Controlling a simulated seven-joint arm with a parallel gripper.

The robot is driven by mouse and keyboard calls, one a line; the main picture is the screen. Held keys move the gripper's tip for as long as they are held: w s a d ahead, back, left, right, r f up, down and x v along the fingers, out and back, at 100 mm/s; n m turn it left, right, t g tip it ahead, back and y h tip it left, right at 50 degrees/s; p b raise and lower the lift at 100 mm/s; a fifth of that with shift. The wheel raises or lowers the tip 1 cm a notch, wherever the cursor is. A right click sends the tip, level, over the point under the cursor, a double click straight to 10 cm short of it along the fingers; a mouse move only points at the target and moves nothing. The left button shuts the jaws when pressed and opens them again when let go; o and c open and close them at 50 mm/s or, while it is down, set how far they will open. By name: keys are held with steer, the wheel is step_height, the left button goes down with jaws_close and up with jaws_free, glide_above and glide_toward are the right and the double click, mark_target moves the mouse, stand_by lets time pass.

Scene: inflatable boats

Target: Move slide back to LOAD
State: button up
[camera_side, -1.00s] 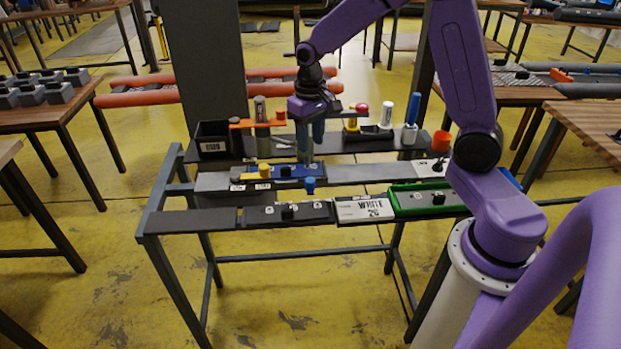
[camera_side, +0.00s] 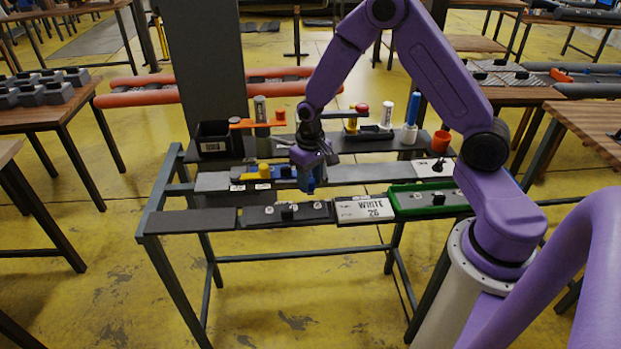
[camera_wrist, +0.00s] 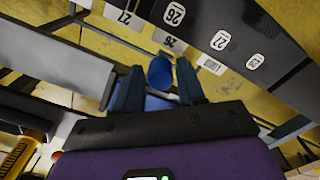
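The blue knob (camera_wrist: 160,72) of the slide shows in the wrist view between my two fingertips. My gripper (camera_side: 308,182) points down over the blue fixture (camera_side: 283,171) on the middle rail. In the wrist view my gripper (camera_wrist: 159,82) has its fingers apart, one on each side of the knob, with a gap visible on both sides. It does not grip the knob. In the side view my gripper hides most of the knob and part of the fixture. No LOAD marking is readable.
The front rail holds a black numbered strip (camera_side: 262,216), a white "WRITE 26" card (camera_side: 364,209) and a green tray (camera_side: 408,211). Behind stand a black bin (camera_side: 213,139), a grey-green cylinder (camera_side: 261,112), an orange cup (camera_side: 441,141) and other upright parts.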

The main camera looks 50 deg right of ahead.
mark_target(281, 180)
jaws_close()
steer(key=shift+w+a, duration=2.65)
steer(key=shift+a, duration=0.05)
jaws_free()
steer(key=shift+r, duration=0.15)
step_height(281, 180, up, 17)
steer(key=shift+r, duration=0.15)
